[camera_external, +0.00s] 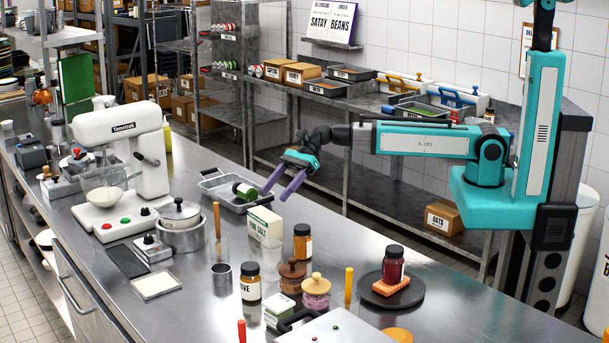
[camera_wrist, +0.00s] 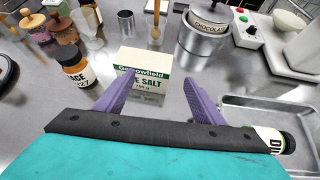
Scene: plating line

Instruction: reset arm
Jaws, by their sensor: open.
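My gripper (camera_external: 284,181) is open, its two purple fingers spread and nothing between them. It hangs above the steel counter, close to the metal tray and the salt box. In the wrist view my gripper (camera_wrist: 160,100) points toward the white and green salt box (camera_wrist: 143,68), which stands beyond the fingertips. The salt box also shows in the external view (camera_external: 264,226), just below the fingers. My arm (camera_external: 420,138) reaches in from the right, stretched out nearly level from its upright column.
A metal tray (camera_external: 210,186) holds a green-labelled jar (camera_external: 245,191). Spice jars, a lidded pot (camera_external: 182,226) and a white stand mixer (camera_external: 130,150) crowd the counter. A jar sits on a dark round turntable (camera_external: 377,297). Shelving with boxes (camera_external: 300,74) stands behind my arm.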

